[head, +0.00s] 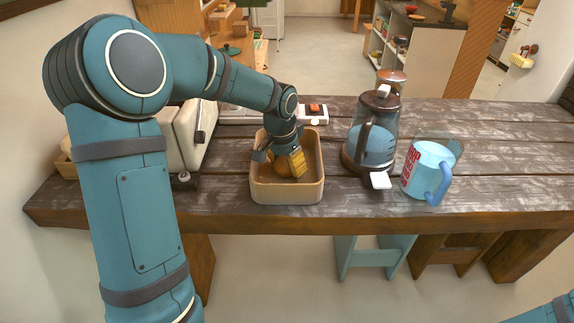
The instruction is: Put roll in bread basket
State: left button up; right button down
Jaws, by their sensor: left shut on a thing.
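The bread basket (287,192) is a tan, straight-sided container standing near the front edge of the dark wooden table. My left gripper (282,161) reaches down inside it, with a yellow pad showing on its right finger. It is shut on the brown, rounded roll (284,168), which sits within the basket walls. The gripper hides part of the roll, and I cannot tell whether the roll touches the basket floor. My right gripper is out of view.
A kettle (371,143) and a light blue mug (426,168) stand right of the basket. A cream toaster (188,135) stands to the left, partly behind my left arm. The table's (509,180) right side is mostly clear.

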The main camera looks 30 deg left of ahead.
aim_at(282, 163)
pick_arm(q)
jog(key=shift+f, duration=0.15)
jog(key=shift+f, duration=0.1)
jog(key=o, duration=0.8)
jog(key=shift+r, duration=0.35)
notch_tip(282, 163, up, 12)
jog(key=s+p, duration=0.2)
jog(key=shift+a+f, duration=0.2)
